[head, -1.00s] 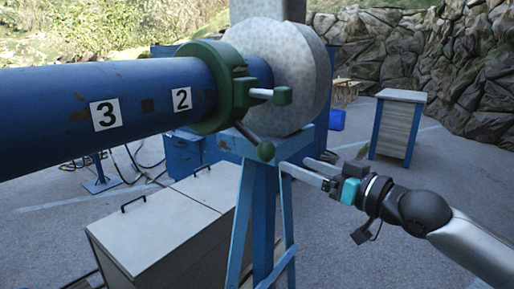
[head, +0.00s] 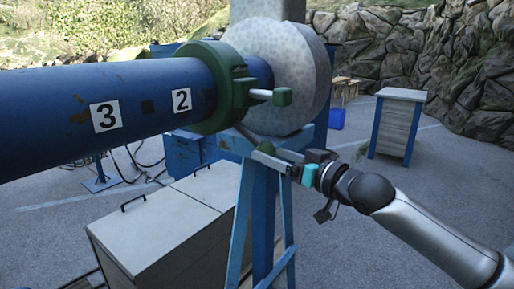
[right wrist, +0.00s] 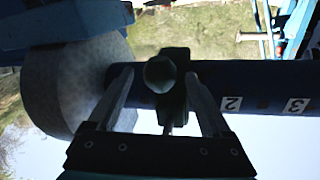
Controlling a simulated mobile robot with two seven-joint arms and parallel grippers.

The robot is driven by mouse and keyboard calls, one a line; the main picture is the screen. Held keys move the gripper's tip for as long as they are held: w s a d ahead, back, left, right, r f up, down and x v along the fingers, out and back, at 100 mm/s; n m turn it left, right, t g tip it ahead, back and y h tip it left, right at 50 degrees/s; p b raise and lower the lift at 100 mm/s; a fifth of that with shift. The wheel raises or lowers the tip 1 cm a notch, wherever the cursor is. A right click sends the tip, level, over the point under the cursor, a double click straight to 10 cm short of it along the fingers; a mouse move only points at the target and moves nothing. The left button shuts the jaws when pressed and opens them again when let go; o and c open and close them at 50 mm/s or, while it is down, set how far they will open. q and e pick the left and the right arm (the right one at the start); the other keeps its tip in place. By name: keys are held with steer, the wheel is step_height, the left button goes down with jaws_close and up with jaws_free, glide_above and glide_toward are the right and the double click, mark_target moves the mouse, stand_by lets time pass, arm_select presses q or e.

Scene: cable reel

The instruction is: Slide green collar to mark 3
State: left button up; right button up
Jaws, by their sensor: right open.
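The green collar (head: 228,92) sits around the blue pipe (head: 55,100), between the label 2 (head: 181,99) and the grey flange. The label 3 (head: 105,115) is farther left on the pipe. One collar handle with a green knob (head: 282,96) sticks out to the right; a lower one points down toward my gripper. My right gripper (head: 268,155) is open at the lower handle, partly hiding its knob. In the right wrist view its fingers stand either side of a round knob (right wrist: 160,73); contact cannot be told. My left gripper is not in view.
A large grey flange (head: 285,75) closes the pipe's right end. A blue trestle (head: 262,215) stands beneath it. A grey lidded box (head: 150,225) stands below the pipe. A small cabinet (head: 397,125) and a rock wall are behind. The pipe left of the collar looks clear.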

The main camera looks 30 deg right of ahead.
mark_target(257, 148)
steer(key=shift+w+a+p, duration=0.2)
steer(key=shift+w, duration=0.75)
steer(key=shift+w+a+p, duration=0.2)
steer(key=shift+w, duration=0.8)
steer(key=shift+w+a+p, duration=0.2)
steer(key=shift+w, duration=0.75)
jaws_close()
